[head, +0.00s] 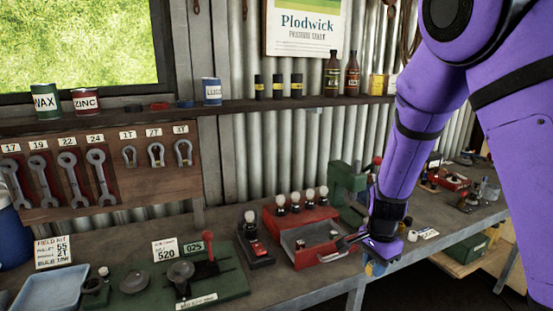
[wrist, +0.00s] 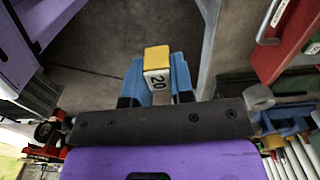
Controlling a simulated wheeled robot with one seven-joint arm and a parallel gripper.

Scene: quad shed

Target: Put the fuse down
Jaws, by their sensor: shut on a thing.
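The fuse (wrist: 157,66) is a small block with a yellow top and a white face marked 20. In the wrist view it sits between the two blue fingers of my gripper (wrist: 158,80), which is shut on it. Dark floor shows beyond the fuse. In the head view my gripper (head: 376,267) hangs at the bench's front edge, just right of the open red drawer unit (head: 312,251). The fuse cannot be made out clearly there.
The bench (head: 215,222) runs along the wall. On it are a green board (head: 225,285) with a red lever, a blue tray (head: 50,289), a dark device with a bulb (head: 256,243) and a green machine (head: 347,185). A shelf (head: 240,104) with cans and bottles is above.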

